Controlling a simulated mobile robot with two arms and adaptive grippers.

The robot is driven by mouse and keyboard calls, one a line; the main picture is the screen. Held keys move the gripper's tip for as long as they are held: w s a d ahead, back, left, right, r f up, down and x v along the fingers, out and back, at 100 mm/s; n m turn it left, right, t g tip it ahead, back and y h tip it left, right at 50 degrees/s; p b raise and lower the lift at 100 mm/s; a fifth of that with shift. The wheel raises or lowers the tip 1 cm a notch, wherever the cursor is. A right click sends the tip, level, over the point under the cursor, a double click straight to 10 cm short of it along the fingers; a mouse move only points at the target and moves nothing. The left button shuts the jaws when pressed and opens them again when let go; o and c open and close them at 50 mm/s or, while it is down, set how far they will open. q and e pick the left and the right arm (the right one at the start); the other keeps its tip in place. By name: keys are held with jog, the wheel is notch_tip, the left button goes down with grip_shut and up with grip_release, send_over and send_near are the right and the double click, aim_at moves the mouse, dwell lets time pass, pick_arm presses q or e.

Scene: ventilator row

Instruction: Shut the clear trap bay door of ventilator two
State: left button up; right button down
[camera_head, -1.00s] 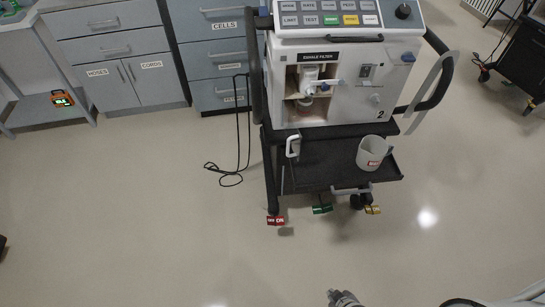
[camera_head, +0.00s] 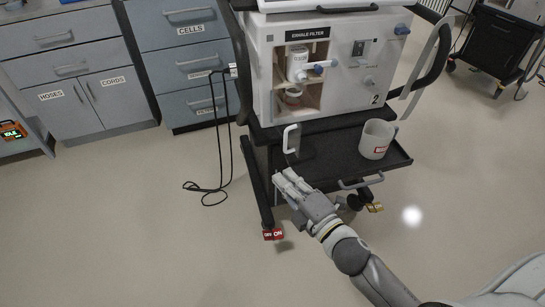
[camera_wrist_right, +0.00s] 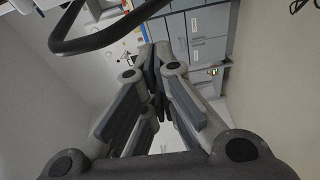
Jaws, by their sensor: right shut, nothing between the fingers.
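Ventilator two (camera_head: 345,85), marked 2, stands on a black cart. Its trap bay (camera_head: 297,80), under the "EXHALE FILTER" label, shows uncovered, with a white filter (camera_head: 298,62) and a clear jar inside. A white handle (camera_head: 291,138) stands out at the lower left of the bay. The clear door panel itself is hard to make out. My right gripper (camera_head: 283,178) is shut and empty, just below the white handle in the head view, with no clear contact. Its shut fingers (camera_wrist_right: 158,65) fill the middle of the wrist view. My left gripper is out of view.
The cart's lower shelf (camera_head: 340,165) holds a grey cup (camera_head: 377,138). A black cable (camera_head: 222,150) hangs left of the cart. Drawer cabinets (camera_head: 185,60) stand behind it. The floor in front is clear.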

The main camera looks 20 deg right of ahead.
jog(key=a+x, duration=0.1)
jog(key=x, duration=0.9)
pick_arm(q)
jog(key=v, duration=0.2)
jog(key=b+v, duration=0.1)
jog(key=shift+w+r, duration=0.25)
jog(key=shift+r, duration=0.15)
pick_arm(e)
jog(key=shift+y, duration=0.3)
jog(key=d, duration=0.4)
jog(key=shift+s+d+r, duration=0.2)
jog(key=shift+d+r, duration=0.05)
jog(key=shift+r, duration=0.1)
jog(key=shift+d+n, duration=0.1)
jog(key=shift+n, duration=0.2)
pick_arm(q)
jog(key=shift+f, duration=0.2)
pick_arm(e)
jog(key=shift+d, duration=0.1)
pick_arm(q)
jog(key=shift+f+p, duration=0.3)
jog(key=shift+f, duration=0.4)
pick_arm(e)
jog(key=shift+s+d+n+g+y, duration=0.1)
jog(key=shift+d+n+g+y, duration=0.25)
jog(key=shift+n+y, duration=0.4)
